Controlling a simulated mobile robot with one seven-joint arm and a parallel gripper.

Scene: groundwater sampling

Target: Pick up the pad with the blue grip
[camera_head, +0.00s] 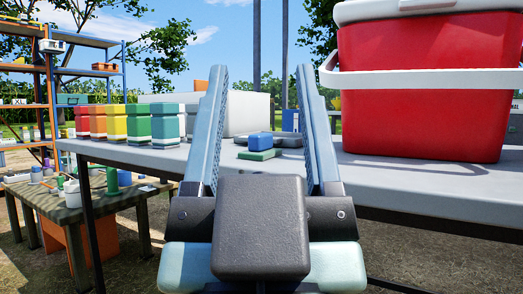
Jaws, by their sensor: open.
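The pad with the blue grip shows on the grey table, between my fingers in the picture and beyond them. Its blue grip (260,141) is a small block on top of a flat green pad (259,155). My gripper (262,90) is in the foreground, its two long blue fingers apart with nothing between them. It points toward the table, and the pad is apart from it. The dark block at the front is part of my gripper.
A red cooler with a white handle (420,95) stands on the table (400,180) at right. Several coloured containers (120,122) stand in a row at left. A dark flat object (287,140) and a white box (247,112) are behind the pad. A lower wooden table (75,205) is at left.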

